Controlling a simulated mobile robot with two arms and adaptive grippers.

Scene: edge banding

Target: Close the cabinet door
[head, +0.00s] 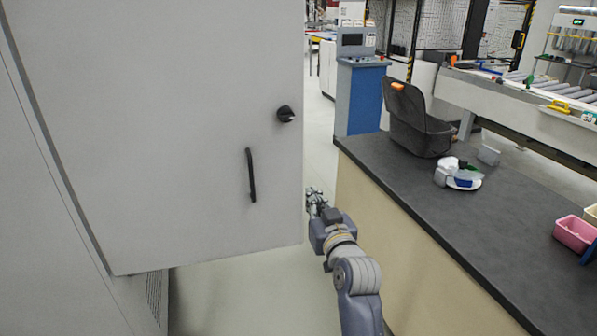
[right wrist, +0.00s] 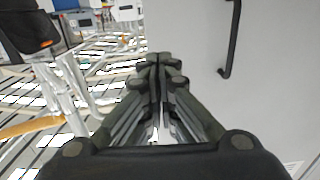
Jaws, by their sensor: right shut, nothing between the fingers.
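The grey cabinet door (head: 170,130) stands swung open in the head view and fills much of the left half. It has a black bar handle (head: 251,175) and a black round knob (head: 286,114) above it. My right gripper (head: 316,197) is just right of the door's free edge, at about the handle's height or lower. In the right wrist view my right gripper (right wrist: 157,62) is shut and empty. The door (right wrist: 275,80) and its handle (right wrist: 231,40) show to its right. I cannot tell whether the gripper touches the door. My left gripper is not in view.
A dark-topped counter (head: 470,235) runs along the right, close to my right arm. A blue console (head: 361,97) stands behind. Open floor (head: 240,295) shows below the door.

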